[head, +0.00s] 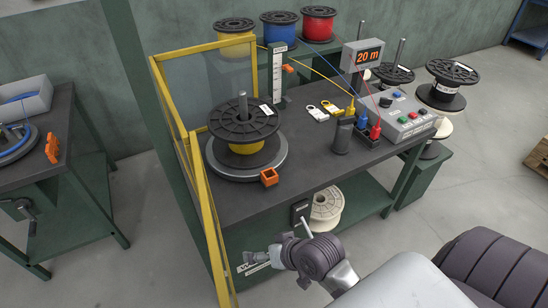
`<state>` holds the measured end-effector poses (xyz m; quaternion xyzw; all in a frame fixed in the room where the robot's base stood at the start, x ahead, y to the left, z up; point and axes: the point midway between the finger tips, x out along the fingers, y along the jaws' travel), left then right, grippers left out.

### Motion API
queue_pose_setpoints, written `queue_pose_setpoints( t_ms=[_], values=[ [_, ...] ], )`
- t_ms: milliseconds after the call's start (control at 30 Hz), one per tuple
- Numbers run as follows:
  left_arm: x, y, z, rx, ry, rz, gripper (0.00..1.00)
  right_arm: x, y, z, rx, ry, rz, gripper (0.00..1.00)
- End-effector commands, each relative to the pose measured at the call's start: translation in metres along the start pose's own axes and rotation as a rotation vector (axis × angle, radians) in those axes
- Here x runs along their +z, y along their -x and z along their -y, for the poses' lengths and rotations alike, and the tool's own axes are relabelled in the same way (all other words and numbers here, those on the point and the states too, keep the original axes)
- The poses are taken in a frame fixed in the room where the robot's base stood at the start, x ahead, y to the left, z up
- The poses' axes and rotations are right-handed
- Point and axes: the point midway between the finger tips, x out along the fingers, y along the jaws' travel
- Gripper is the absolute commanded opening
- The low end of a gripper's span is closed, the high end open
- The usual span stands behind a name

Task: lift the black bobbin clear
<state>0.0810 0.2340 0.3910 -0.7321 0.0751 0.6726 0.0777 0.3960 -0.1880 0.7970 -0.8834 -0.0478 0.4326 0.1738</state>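A black bobbin (240,120) with yellow wire wound on its core sits upright on a round grey turntable (222,170) on the bench. A metal spindle (243,104) rises through its centre, and a white tag lies on its top flange. An arm of mine comes in from the lower right, apparently the right one. Its gripper (254,258) is low in front of the bench, apart from the bobbin; its fingers are too small and turned to tell if they are open. My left gripper is not in view.
A yellow-framed clear guard (181,125) stands left of and behind the bobbin. An orange block (269,177) sits at the turntable's front edge. A control box (402,117), plugged cables and a dark grey upright object (343,135) stand to the right. Other black-flanged spools (452,73) stand beyond.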

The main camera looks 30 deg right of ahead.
Motion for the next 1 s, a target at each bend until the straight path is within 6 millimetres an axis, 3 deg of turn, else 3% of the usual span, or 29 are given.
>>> queue_pose_setpoints(
  t_ms=[267, 400, 500, 700, 1000],
  values=[
    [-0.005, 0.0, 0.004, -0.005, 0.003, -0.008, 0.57, -0.102, -0.028, -0.005, -0.22, -0.411, -0.304, 0.94],
    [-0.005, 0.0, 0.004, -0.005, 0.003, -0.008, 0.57, -0.171, -0.031, -0.031, -0.37, -0.72, -0.512, 0.94],
    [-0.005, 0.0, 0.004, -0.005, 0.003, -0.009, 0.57, -0.21, -0.026, -0.057, -0.466, -0.919, -0.646, 0.94],
    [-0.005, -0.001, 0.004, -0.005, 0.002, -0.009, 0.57, -0.243, -0.017, -0.088, -0.559, -1.108, -0.783, 0.94],
    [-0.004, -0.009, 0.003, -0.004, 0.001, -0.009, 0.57, -0.268, -0.034, -0.09, -0.57, -1.122, -0.796, 0.94]
  ],
)
